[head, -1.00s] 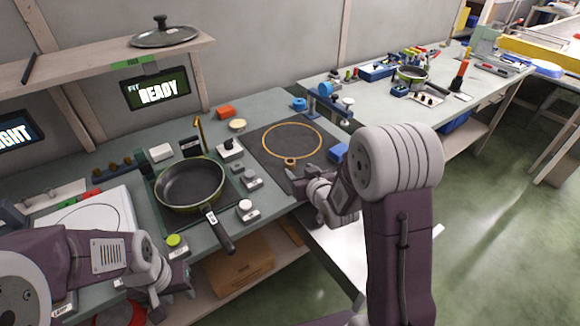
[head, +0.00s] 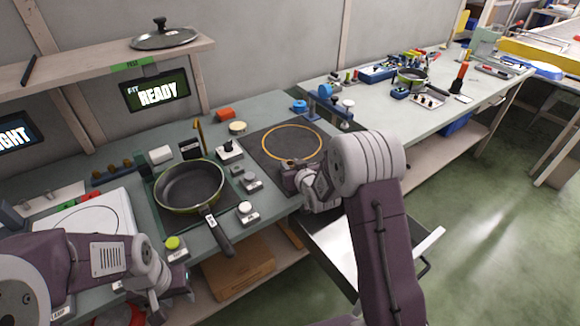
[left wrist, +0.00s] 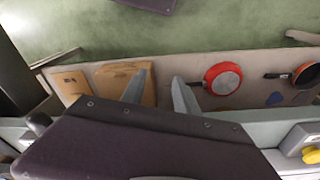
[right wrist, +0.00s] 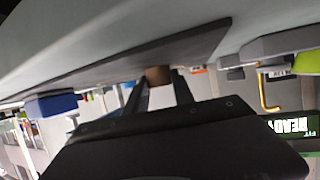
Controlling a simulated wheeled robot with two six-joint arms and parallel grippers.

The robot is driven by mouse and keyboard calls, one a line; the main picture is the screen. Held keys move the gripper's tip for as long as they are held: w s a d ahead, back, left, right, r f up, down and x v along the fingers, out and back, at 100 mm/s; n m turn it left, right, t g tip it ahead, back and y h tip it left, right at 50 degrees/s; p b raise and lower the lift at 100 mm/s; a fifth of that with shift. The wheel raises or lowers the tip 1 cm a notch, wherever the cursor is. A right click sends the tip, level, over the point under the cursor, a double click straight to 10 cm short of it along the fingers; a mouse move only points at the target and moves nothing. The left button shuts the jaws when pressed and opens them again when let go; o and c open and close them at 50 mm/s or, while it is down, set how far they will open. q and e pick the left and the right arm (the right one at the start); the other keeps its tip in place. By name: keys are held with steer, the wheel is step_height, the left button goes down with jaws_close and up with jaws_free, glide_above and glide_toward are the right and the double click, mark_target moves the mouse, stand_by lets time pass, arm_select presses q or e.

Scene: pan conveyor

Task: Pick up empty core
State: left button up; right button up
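The empty core (right wrist: 158,74), a small brown ring, sits at the near edge of the dark mat (head: 262,152) with the yellow circle. My right gripper (head: 289,178) is right at the core in the head view and largely hides it. In the right wrist view my right gripper (right wrist: 158,84) has its two fingers apart, one on each side of the core near the tips. Contact cannot be made out. My left gripper (left wrist: 160,80) is open and empty, low in front of the bench at the left.
A frying pan (head: 190,185) stands left of the mat, its handle over the bench's front edge. Small knobbed blocks (head: 250,182) lie between pan and mat. A blue block (right wrist: 50,104) is beside the mat. A shelf with a lid (head: 165,38) hangs above.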

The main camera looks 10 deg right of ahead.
jaws_close()
steer(key=shift+r, duration=0.2)
step_height(320, 180, up, 4)
steer(key=shift+r+p, duration=0.1)
steer(key=shift+p, duration=0.5)
steer(key=w+d+r+p, duration=0.3)
steer(key=d+r, duration=0.3)
steer(key=d, duration=0.5)
steer(key=shift+w+r, duration=0.15)
steer(key=shift+w, duration=0.3)
